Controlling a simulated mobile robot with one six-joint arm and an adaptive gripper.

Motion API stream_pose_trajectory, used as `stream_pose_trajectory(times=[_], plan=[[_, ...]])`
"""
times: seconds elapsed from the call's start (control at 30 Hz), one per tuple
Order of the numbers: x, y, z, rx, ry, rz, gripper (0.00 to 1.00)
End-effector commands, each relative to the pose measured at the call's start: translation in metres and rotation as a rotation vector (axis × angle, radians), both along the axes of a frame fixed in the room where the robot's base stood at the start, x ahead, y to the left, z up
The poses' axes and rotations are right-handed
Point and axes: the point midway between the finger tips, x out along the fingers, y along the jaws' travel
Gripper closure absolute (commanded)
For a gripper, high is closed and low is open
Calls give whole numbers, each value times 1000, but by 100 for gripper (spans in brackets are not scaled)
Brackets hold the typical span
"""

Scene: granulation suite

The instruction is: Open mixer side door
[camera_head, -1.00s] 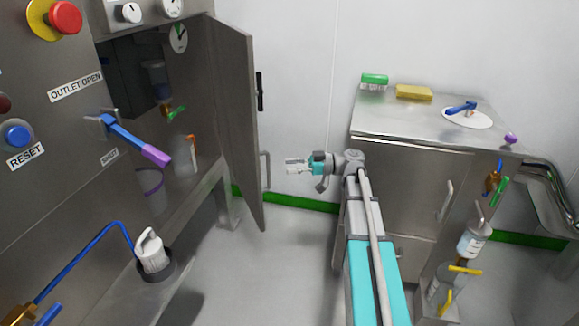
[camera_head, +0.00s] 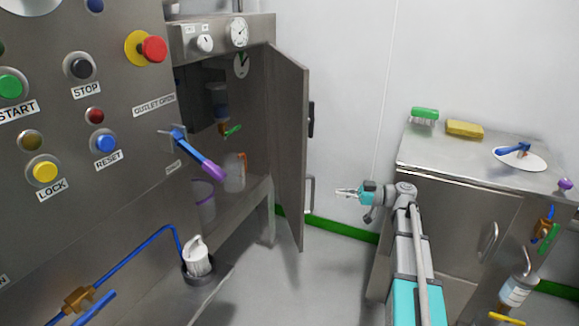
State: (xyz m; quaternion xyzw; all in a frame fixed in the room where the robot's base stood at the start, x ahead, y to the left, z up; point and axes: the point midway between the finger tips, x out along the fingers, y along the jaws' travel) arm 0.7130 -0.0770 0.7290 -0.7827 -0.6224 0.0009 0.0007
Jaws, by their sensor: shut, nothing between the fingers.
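The mixer side door (camera_head: 290,140) is a tall grey metal panel on the right side of the mixer cabinet (camera_head: 75,190). It stands swung out, and the cabinet's dark inside shows to its left. A black handle or latch (camera_head: 311,120) sits on the door's right edge, with a pale bar handle (camera_head: 309,193) lower down. My gripper (camera_head: 342,192) is shut and empty, to the right of the door in the picture, near the height of the pale bar handle. It appears apart from the door; the exact depth gap cannot be told.
Inside the cabinet are a white jug (camera_head: 234,172) and a bucket (camera_head: 203,198). A blue lever with a purple grip (camera_head: 200,163) sticks out from the panel. A steel counter (camera_head: 470,155) with a green brush (camera_head: 425,115) and yellow sponge (camera_head: 464,129) stands right. Floor between is clear.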

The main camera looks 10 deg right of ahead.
Motion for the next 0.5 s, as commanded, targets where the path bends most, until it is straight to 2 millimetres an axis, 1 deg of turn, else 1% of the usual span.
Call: stream_pose_trajectory(times=[0.17, 0.27, 0.37, 0.5], plan=[[-2, 4, -2, -8, 17, 3, 100], [-6, 11, -8, -32, 61, 8, 100], [-11, 24, -19, -76, 139, 13, 100], [-24, 47, -43, -171, 306, 10, 100]])
